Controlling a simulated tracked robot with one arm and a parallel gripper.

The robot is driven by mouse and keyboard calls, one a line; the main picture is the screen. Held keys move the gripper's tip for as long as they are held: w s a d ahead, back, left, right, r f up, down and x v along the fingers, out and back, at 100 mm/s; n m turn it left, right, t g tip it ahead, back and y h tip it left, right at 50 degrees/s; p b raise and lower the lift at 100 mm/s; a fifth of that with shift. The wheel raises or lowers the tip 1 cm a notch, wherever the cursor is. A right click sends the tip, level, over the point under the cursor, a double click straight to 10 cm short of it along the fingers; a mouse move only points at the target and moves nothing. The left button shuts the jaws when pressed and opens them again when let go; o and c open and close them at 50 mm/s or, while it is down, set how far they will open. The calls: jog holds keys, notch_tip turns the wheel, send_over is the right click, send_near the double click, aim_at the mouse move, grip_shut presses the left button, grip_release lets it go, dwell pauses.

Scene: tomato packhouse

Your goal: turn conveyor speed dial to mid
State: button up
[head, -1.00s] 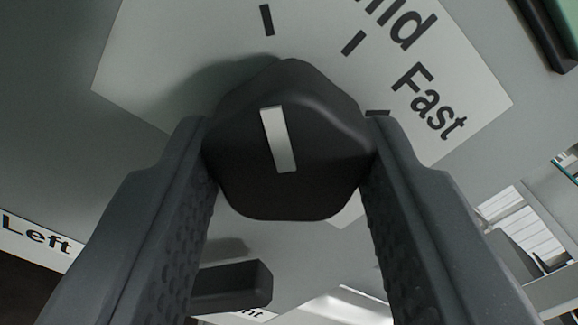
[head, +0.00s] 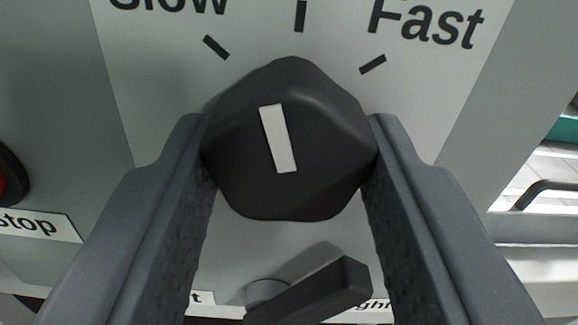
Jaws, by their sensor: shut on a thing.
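The black conveyor speed dial (head: 325,165) fills the middle of the head view, with a white pointer strip (head: 278,138) on its face. My gripper (head: 290,140) is shut on the dial, one finger on each side. The pale dial plate (head: 150,70) behind it reads "Slow" at upper left and "Fast" (head: 427,22) at upper right. A short black tick (head: 300,16) stands at the top between them; its label is out of frame. The strip's upper end leans slightly left, between the slow-side tick (head: 215,47) and the top tick.
A dark lever (head: 325,290) sticks out below the dial between my fingers, near partly hidden labels. A red and black stop button (head: 10,178) is at the left edge above a "Stop" label (head: 40,224).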

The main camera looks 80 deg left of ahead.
jog(key=shift+d+m+p, duration=0.2)
jog(key=shift+m+p, duration=0.6)
jog(key=shift+m, duration=0.8)
jog(key=shift+w, duration=0.1)
jog(key=o, duration=1)
jog(key=d+p, duration=0.1)
jog(key=d, duration=1.2)
jog(key=shift+s+d, duration=0.3)
jog(key=shift+d, duration=0.1)
